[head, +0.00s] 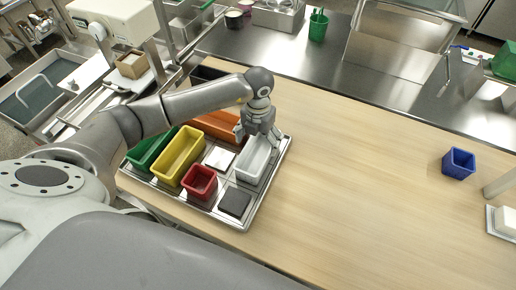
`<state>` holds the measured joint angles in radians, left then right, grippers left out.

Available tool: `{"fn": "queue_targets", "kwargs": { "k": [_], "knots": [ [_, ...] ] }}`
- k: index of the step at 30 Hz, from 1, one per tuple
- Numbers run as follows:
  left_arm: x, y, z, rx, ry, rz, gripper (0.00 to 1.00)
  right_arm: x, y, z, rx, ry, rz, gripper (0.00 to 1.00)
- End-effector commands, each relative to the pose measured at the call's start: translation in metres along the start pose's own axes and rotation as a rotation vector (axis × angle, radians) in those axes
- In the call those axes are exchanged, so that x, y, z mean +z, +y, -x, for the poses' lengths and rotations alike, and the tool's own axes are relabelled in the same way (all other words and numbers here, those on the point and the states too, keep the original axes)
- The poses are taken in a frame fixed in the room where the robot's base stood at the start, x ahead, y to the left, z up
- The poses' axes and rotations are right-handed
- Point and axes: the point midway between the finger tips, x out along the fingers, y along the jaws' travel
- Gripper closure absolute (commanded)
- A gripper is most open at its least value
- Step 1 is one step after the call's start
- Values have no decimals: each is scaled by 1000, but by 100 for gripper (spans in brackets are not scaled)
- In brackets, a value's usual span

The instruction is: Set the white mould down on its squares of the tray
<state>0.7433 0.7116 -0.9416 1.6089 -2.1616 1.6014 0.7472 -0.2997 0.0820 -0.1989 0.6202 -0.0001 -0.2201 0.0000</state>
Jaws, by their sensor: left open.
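The white mould (253,163) is a long, open box at the right side of the metal tray (267,188). It looks to rest on the tray, but I cannot tell whether it sits exactly on its squares. My left gripper (257,138) is open at the far end of the white mould, with its fingers at the mould's rim. The gripper hides that end of the mould. I cannot tell whether the fingers touch it. My right gripper is not in view.
The tray also holds green (147,152), yellow (179,157), red (200,183) and orange (216,125) moulds, a dark block (235,203) and a white square (219,158). A blue mould (458,164) stands far right. The wooden table (350,190) between is clear.

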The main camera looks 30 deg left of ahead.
Motion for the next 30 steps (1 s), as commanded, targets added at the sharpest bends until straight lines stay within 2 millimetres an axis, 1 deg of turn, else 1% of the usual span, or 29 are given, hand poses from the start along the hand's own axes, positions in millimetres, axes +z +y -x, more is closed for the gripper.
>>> {"fn": "queue_targets", "kwargs": {
  "k": [1,6,9,12,17,30],
  "knots": [
    [1,0,10,0,-5,-2,11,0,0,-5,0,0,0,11],
    [1,0,45,0,-5,-1,11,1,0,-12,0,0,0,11],
    [1,0,59,1,-2,1,11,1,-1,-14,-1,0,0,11],
    [0,0,69,1,-1,0,11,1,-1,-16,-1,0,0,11],
    [0,0,74,1,0,1,11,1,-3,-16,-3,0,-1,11],
    [0,0,74,1,1,0,11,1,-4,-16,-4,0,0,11]
  ]
}}
